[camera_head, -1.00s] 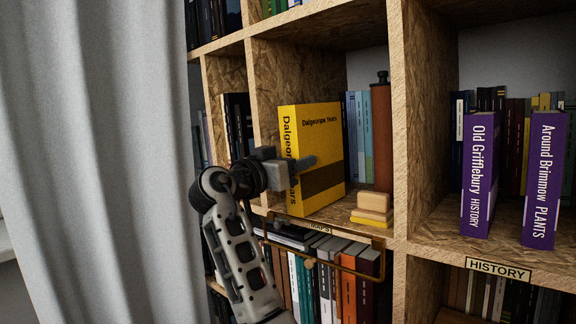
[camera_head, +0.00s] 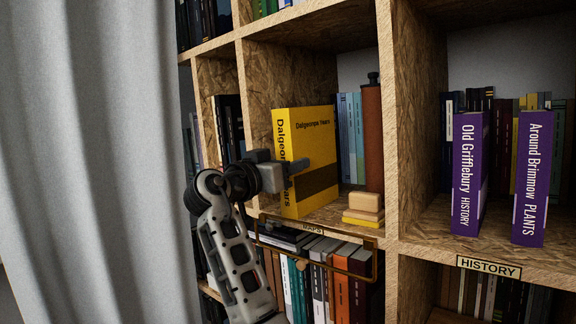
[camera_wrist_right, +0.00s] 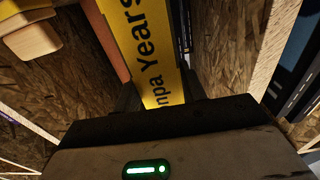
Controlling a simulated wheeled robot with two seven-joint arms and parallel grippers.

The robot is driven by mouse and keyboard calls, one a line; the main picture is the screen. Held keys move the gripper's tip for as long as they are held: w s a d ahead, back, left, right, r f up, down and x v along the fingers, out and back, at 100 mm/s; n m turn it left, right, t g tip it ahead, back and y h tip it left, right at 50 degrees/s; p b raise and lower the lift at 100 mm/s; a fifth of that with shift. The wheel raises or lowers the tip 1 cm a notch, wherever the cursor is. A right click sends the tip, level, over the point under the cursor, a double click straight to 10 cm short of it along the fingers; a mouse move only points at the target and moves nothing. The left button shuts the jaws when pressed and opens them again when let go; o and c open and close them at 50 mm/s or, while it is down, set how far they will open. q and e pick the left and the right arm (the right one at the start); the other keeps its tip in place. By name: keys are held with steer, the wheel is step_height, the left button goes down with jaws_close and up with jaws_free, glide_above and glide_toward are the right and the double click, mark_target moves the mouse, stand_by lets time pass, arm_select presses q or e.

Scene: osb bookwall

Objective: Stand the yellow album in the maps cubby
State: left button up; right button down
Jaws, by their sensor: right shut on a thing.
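The yellow album (camera_head: 313,150), titled "Dalgeonpa Years", is upright in the maps cubby (camera_head: 352,207), near its left wall, with its spine toward the front. In the right wrist view the yellow spine (camera_wrist_right: 150,50) rises from between my dark fingers (camera_wrist_right: 163,98). The album's bottom edge is close to the shelf board; I cannot tell whether it touches. My left gripper is not in view.
Wooden blocks (camera_head: 365,203) and a brown cylinder (camera_head: 372,135) stand right of the album, with blue books (camera_head: 350,135) behind. A brass rail (camera_head: 320,246) runs below the shelf. Purple books (camera_head: 468,170) stand in the HISTORY cubby. A grey curtain (camera_head: 85,160) hangs at left.

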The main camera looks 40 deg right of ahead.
steer(key=c, duration=0.7)
jaws_free()
steer(key=shift+r, duration=0.2)
steer(key=shift+c, duration=0.2)
arm_select(q)
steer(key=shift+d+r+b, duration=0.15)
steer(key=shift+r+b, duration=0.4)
steer(key=shift+b, duration=0.15)
arm_select(e)
steer(key=s+a, duration=0.1)
steer(key=a, duration=1.5)
steer(key=shift+s+f, duration=0.2)
steer(key=shift+f, duration=0.25)
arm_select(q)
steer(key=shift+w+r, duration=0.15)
